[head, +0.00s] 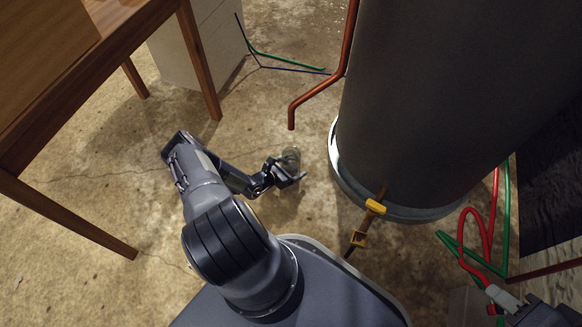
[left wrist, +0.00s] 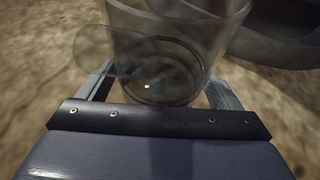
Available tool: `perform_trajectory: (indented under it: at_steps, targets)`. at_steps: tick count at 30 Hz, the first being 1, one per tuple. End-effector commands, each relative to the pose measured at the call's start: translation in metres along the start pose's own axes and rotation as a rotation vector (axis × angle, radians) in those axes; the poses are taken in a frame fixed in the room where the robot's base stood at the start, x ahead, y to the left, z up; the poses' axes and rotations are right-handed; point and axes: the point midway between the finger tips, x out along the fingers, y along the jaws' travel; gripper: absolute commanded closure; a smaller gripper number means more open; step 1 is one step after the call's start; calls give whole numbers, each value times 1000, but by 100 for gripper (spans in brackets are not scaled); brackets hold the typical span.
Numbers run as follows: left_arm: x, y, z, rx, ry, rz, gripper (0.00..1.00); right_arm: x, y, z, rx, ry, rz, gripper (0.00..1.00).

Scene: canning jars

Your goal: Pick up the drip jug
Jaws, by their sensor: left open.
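The drip jug (head: 291,155) is a small clear glass vessel on the concrete floor, left of the big grey tank. In the left wrist view the jug (left wrist: 165,75) fills the upper middle, with a rounded see-through part sticking out to its left. My left gripper (head: 288,177) is low at the jug. In the left wrist view its open fingers (left wrist: 158,90) show on either side of the jug's lower part; I cannot tell if they touch it. My right gripper (head: 508,300) is partly in view at the bottom right corner, far from the jug; its jaws are unclear.
The tank (head: 440,90) stands close right of the jug, with a copper pipe (head: 318,88) and a yellow-handled valve (head: 375,207). A wooden table (head: 70,85) and a pale cabinet (head: 200,45) are at left. Red and green hoses (head: 485,240) lie at right.

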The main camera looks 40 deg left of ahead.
Motion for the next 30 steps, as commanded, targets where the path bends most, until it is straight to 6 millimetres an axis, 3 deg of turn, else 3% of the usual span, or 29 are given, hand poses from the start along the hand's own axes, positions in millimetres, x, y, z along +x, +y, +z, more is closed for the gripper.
perform_trajectory:
  at_steps: [1, 13, 23, 30]
  targets:
    - [0, 0, 0, 0, 0, 0, 17, 0, 0, 0, 0, 0, 0, 64]
    - [0, 0, 1, 0, -2, -1, 67, 0, 0, 0, 0, 0, 0, 64]
    - [-2, 0, 6, 0, -2, 0, 67, -3, -2, -2, 0, 0, 0, 64]
    - [-15, 1, 36, 0, -3, 1, 67, -21, -9, -10, 0, 0, 0, 64]
